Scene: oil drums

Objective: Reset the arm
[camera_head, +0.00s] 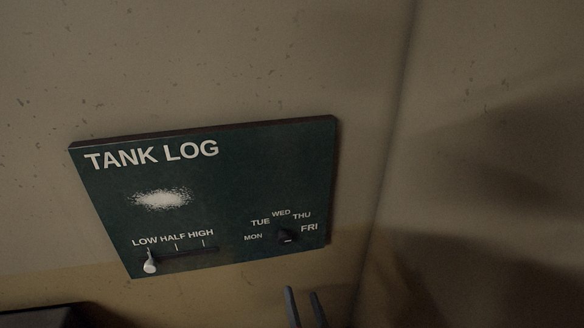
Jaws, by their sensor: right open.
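My right gripper (303,292) shows at the bottom edge, to the right of the middle. Its two dark fingers point upward and stand apart, with nothing seen between them. It is just below the lower edge of the dark green TANK LOG panel (250,180) in the picture. I cannot tell how far it is from the wall. The panel's slider with a pale handle (150,266) sits at the LOW end. Its dark round knob (286,238) is below the day names, with a small pale mark low on it. My left gripper is not in view.
The beige, speckled wall (200,60) carries the panel. A wall corner runs down right of the panel, and the adjoining wall (480,120) is partly in shadow. A dark shape (40,317) shows at the bottom left; I cannot tell what it is.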

